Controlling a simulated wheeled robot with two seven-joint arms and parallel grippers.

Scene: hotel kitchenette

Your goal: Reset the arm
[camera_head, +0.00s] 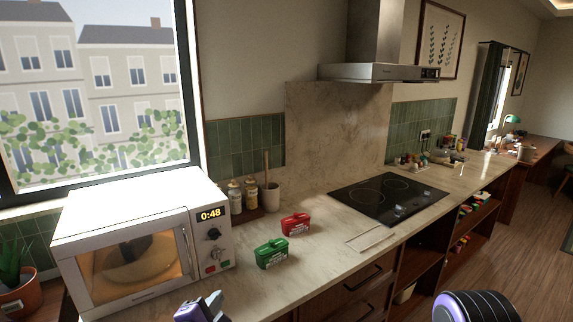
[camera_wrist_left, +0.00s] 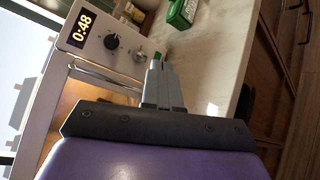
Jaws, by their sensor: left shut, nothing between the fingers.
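My left gripper (camera_head: 207,303) is at the bottom of the head view, in front of the microwave's lower right corner and above the counter's front edge. In the left wrist view the gripper (camera_wrist_left: 157,66) has its two grey fingers together with nothing between them, close to the microwave's front. The white microwave (camera_head: 125,203) is shut, lit inside, and reads 0:48. Its control panel (camera_wrist_left: 115,38) fills the upper left of the left wrist view. A purple-and-dark link of mine shows at the head view's lower right. My right gripper is not in view.
On the counter (camera_head: 330,232) stand a green box (camera_head: 271,254) and a red box (camera_head: 295,224), right of the microwave. Jars (camera_head: 250,193) and a utensil pot (camera_head: 272,196) stand behind. A black cooktop (camera_head: 365,197) lies farther right. Room in front of the counter is clear.

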